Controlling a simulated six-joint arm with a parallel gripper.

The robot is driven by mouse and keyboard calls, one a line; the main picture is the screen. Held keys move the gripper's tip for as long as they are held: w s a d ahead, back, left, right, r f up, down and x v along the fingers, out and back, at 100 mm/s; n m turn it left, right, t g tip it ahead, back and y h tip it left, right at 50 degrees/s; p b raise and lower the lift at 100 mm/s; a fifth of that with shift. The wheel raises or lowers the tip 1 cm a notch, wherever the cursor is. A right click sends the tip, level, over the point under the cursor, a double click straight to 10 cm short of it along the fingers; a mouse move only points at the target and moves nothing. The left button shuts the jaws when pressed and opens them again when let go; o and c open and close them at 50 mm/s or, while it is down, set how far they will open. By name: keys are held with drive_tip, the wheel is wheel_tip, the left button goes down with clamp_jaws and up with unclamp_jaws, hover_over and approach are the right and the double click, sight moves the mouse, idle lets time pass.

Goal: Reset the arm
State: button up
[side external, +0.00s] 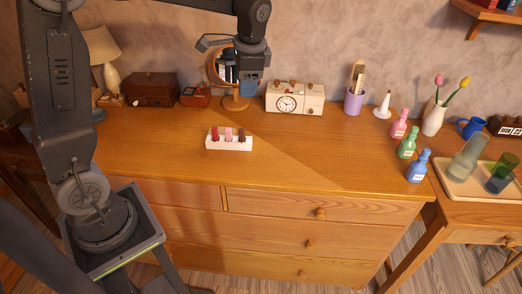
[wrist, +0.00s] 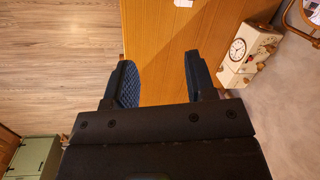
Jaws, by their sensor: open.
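My gripper (wrist: 158,82) is open and empty in the wrist view, with two dark, blue-padded fingers spread over the wooden dresser top (wrist: 165,40). In the side view my arm reaches in from the left and its wrist hangs above the back of the dresser (side external: 300,150), in front of the round mirror (side external: 235,102). The fingertips are hard to make out there. Nothing is held between the fingers.
A white holder (side external: 228,146) with red, pink and brown items stands mid-dresser. A clock box (side external: 286,102), purple cup (side external: 353,102), several bottles (side external: 407,148) and a vase (side external: 433,120) stand to the right. A brown chest (side external: 153,90) stands back left. The front dresser top is mostly clear.

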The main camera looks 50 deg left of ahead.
drive_tip(key=s+d+r+n+t+h, duration=0.1)
drive_tip(key=s+d, duration=0.3)
drive_tip(key=s, duration=0.6)
drive_tip(key=s+d+r+n+t+h, duration=0.1)
drive_tip(key=s+d+n+t, duration=0.3)
drive_tip(key=s, duration=0.6)
drive_tip(key=shift+d+r+n+t, duration=0.2)
drive_tip(key=shift+d+n+t, duration=0.05)
drive_tip(key=shift+n+t, duration=0.05)
